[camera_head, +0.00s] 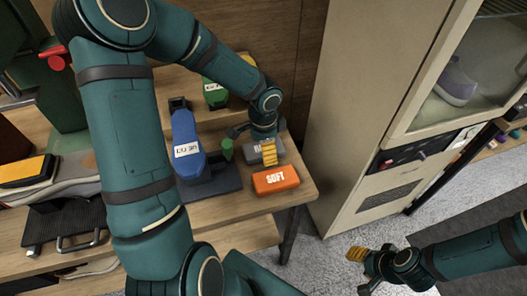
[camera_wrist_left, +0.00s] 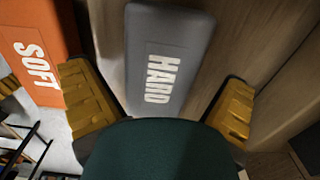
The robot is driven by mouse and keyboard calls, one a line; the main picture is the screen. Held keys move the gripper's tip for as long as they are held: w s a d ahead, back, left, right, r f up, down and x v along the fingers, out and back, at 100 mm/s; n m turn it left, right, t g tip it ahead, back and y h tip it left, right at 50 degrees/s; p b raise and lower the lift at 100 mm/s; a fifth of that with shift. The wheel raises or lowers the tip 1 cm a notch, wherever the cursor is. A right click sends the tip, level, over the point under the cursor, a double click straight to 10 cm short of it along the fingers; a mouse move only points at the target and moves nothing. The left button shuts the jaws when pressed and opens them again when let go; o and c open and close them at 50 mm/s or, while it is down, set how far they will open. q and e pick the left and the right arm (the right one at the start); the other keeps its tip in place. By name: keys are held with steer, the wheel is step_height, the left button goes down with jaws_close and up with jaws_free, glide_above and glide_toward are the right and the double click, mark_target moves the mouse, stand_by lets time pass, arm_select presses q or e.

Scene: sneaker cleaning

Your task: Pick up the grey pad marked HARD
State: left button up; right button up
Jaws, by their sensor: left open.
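The grey pad marked HARD (camera_head: 279,148) lies near the right end of the wooden table, just behind the orange pad marked SOFT (camera_head: 275,180). My left gripper (camera_head: 268,152) is over the grey pad, and a yellow finger hides part of its lettering. In the left wrist view the grey pad (camera_wrist_left: 168,55) shows between the two spread yellow fingers of my left gripper (camera_wrist_left: 157,80), with visible gaps on both sides. The orange pad (camera_wrist_left: 35,50) is beside the left finger there. My right gripper (camera_head: 357,254) is low at the right, over the floor, away from the table.
A green bottle (camera_head: 214,94) stands behind. A tall beige cabinet (camera_head: 350,110) is close on the right, with grey floor (camera_head: 325,245) in front.

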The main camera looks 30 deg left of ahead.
arm_select(q)
steer(key=c, duration=1.4)
steer(key=shift+o, duration=0.2)
